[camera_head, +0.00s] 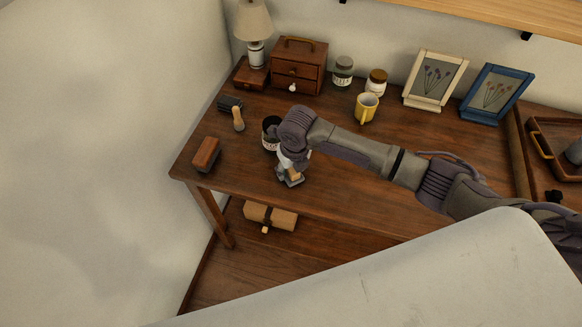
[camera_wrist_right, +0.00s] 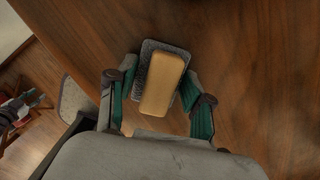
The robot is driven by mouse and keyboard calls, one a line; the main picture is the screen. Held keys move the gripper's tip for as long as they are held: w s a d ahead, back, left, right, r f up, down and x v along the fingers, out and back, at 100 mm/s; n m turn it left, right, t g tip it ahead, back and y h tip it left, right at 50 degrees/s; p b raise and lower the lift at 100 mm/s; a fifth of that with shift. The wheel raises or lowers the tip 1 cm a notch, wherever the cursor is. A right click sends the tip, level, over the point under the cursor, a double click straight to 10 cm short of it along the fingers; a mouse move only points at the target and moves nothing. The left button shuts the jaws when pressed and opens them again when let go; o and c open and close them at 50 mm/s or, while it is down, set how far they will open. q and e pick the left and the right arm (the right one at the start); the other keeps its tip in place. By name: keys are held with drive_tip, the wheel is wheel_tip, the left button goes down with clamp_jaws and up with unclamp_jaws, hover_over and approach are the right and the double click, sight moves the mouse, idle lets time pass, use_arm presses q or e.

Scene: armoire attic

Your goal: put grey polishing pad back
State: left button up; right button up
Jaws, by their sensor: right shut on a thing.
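The grey polishing pad (camera_head: 291,182) is at the front of the wooden table, below my right gripper (camera_head: 288,170). In the right wrist view the pad (camera_wrist_right: 147,58) shows a grey base with a tan block-shaped grip on top. The two fingers of my right gripper (camera_wrist_right: 160,88) are on either side of the pad and shut on it. In the head view the wrist partly covers the pad. I cannot tell whether it touches the tabletop.
A dark jar (camera_head: 269,133) stands close behind my right wrist. A brown brush (camera_head: 206,154) lies near the left edge. A yellow mug (camera_head: 366,107), a small drawer box (camera_head: 298,66) and picture frames stand behind. A wooden tray (camera_head: 540,142) is at right. The front-centre tabletop is clear.

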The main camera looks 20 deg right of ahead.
sight(294, 172)
drive_tip(key=shift+f, duration=0.15)
drive_tip(key=o, duration=1.2)
drive_tip(key=r, duration=0.4)
drive_tip(key=s+r, duration=0.1)
drive_tip(key=r, duration=0.7)
drive_tip(key=shift+s+d+r, duration=0.1)
drive_tip(key=shift+s+d, duration=0.05)
drive_tip(key=shift+s, duration=0.2)
